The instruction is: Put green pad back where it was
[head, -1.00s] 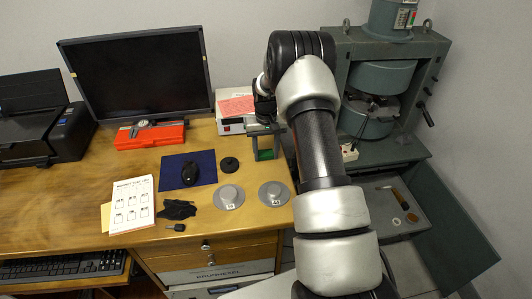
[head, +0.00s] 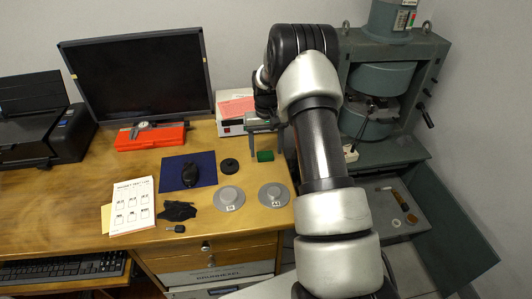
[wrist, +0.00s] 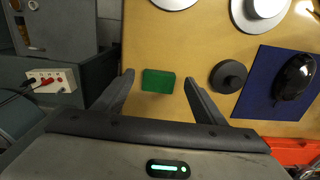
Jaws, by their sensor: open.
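The green pad (head: 265,156) lies flat on the wooden desk, behind the right-hand grey disc. In the wrist view the green pad (wrist: 158,81) lies between and just beyond the fingertips, touching neither. My gripper (wrist: 158,82) is open and empty; in the head view my gripper (head: 264,130) is just behind the pad, partly hidden by my arm.
Two grey discs with knobs (head: 230,198) (head: 274,195) and a black round disc (head: 229,165) stand near the pad. A mouse lies on a blue mat (head: 171,178). A white box (head: 232,118) is behind; a green-grey press (head: 382,75) stands right.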

